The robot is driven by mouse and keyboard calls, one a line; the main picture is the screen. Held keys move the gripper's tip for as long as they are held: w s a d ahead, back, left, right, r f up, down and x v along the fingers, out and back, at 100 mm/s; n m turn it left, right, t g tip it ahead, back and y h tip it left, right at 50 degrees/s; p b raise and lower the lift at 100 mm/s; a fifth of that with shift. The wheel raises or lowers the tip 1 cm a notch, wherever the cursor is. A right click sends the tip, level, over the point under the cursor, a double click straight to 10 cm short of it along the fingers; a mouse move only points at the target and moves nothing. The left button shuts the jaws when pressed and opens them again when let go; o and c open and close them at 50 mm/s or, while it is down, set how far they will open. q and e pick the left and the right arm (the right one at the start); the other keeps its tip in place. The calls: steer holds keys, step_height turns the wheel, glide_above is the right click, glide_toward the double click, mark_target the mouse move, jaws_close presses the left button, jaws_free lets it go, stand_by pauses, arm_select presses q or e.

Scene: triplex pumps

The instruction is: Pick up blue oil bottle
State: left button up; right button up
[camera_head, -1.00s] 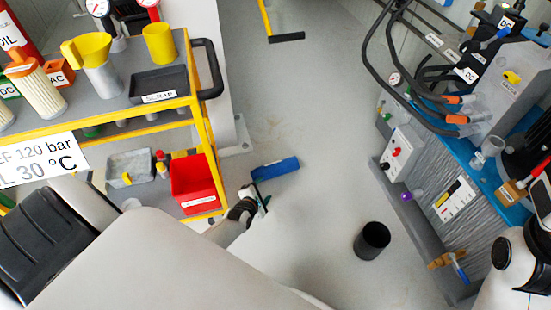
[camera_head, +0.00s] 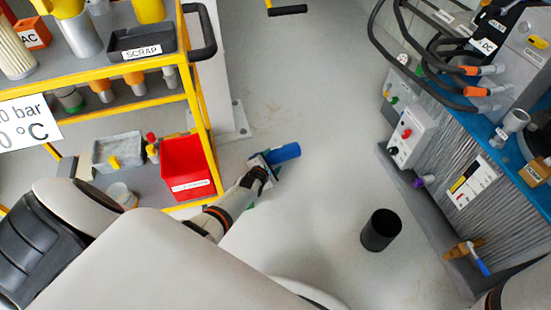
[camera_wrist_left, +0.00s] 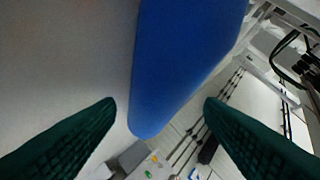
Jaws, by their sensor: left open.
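The blue oil bottle (camera_head: 284,153) lies on its side on the grey floor, to the right of the yellow cart. My left gripper (camera_head: 265,168) is at the bottle's left end in the head view and hides that part of it. In the left wrist view the bottle (camera_wrist_left: 180,60) fills the upper middle, and its lower end reaches into the gap between the fingers. My left gripper (camera_wrist_left: 165,130) has its two green fingertips wide apart, with the bottle between and beyond them. Whether a finger touches it cannot be told. My right gripper is not in view.
The yellow cart (camera_head: 205,150) with a red bin (camera_head: 187,168) stands close on the left of my left gripper. A black open cylinder (camera_head: 380,230) stands on the floor to the right. The pump bench (camera_head: 450,160) is at the right.

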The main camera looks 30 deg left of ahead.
mark_target(274, 159)
arm_select(q)
steer(key=shift+f+b+x, duration=0.2)
steer(key=shift+b+x, duration=0.7)
steer(key=shift+x, duration=0.3)
steer(key=shift+w+a, duration=0.1)
steer(key=shift+w, duration=0.15)
steer(key=c, duration=0.7)
